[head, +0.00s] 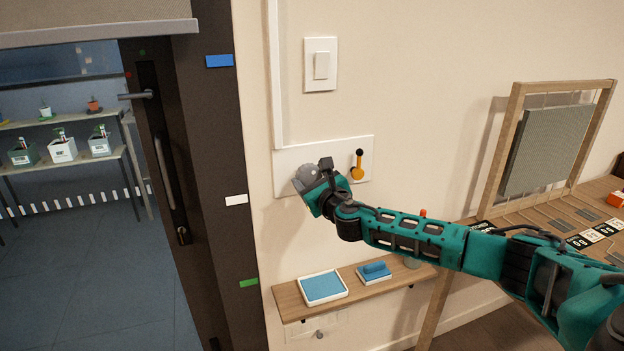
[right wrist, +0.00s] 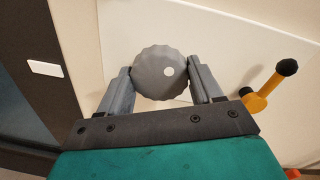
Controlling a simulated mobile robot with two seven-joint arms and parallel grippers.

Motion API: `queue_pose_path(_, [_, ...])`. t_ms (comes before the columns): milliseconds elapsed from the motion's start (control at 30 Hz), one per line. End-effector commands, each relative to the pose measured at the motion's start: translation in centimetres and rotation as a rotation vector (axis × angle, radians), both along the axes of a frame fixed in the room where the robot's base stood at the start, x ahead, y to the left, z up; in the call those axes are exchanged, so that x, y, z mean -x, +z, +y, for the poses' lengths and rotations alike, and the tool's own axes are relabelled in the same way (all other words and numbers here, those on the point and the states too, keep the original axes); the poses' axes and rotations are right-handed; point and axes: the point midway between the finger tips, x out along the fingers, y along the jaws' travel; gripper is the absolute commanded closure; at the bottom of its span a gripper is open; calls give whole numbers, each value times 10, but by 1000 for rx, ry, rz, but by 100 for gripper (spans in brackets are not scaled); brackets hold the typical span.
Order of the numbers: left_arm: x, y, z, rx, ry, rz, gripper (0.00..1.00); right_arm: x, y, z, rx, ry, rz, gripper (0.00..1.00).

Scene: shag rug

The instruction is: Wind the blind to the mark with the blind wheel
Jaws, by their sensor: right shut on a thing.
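The blind wheel (right wrist: 158,75) is a grey knob with a scalloped rim and a white dot right of its centre in the right wrist view. My right gripper (right wrist: 160,88) is shut on it, one finger on each side. In the head view the right gripper (head: 308,180) is at the lower left of a white wall plate (head: 325,150). The blind (head: 90,12) hangs at the top left, its pale bottom bar (head: 100,35) above a blue mark (head: 219,61) on the dark door frame. A white mark (head: 236,200) and a green mark (head: 248,283) are lower. My left gripper is out of view.
An orange crank lever with a black knob (head: 358,165) sits on the plate right of the wheel. A light switch (head: 320,64) is above. A wooden shelf (head: 350,296) with a blue pad and block is below. A table with a wooden frame (head: 512,130) stands right.

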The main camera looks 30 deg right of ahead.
Motion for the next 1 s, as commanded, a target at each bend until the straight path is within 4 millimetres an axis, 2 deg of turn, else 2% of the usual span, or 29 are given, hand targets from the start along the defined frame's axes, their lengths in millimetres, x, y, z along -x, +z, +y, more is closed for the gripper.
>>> queue_pose_path(1000, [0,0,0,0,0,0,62,-1,0,3,938,1,225,66])
